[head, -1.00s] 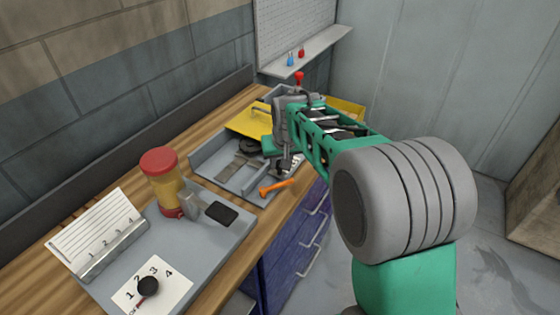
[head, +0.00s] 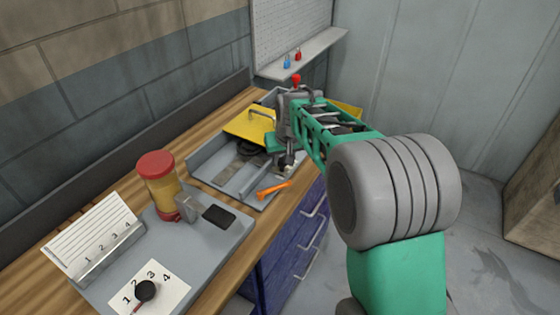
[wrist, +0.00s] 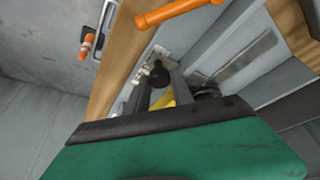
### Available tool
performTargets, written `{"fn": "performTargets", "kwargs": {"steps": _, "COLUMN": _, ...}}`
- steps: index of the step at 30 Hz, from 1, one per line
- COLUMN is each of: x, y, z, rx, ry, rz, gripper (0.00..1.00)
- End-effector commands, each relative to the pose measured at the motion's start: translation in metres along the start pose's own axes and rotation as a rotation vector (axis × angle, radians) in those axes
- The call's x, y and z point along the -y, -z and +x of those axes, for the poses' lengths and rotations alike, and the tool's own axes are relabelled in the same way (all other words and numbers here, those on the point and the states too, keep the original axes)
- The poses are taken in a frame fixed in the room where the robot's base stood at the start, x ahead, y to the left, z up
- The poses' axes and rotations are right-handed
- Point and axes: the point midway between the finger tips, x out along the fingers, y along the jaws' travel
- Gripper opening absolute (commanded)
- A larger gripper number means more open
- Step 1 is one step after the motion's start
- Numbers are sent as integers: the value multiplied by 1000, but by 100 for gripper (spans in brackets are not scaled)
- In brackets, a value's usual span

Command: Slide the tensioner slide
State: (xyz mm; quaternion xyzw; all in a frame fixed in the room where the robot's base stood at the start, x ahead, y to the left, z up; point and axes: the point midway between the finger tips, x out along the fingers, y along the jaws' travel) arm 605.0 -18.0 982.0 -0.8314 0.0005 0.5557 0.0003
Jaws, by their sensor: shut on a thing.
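The tensioner slide shows in the wrist view as a black knob (wrist: 158,76) beside a pale metal plate. My gripper (wrist: 160,90) is shut on this knob, with one finger on each side of it. In the head view my gripper (head: 286,162) points down at the near right edge of the grey tray. The hand hides most of the slide there, and its track cannot be made out clearly.
An orange handle (head: 273,190) lies just in front of my gripper and shows close by in the wrist view (wrist: 178,12). A yellow cover (head: 243,127) sits behind.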

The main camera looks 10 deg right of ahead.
Motion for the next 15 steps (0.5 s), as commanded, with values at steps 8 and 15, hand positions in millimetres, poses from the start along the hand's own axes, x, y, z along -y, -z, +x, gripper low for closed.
{"fn": "performTargets", "kwargs": {"steps": 8, "x": 0, "y": 0, "z": 0, "rx": -1, "ry": 0, "rz": -1, "gripper": 46}}
{"fn": "performTargets", "kwargs": {"steps": 15, "x": 0, "y": 0, "z": 0, "rx": 0, "ry": 0, "rz": -1, "gripper": 50}}
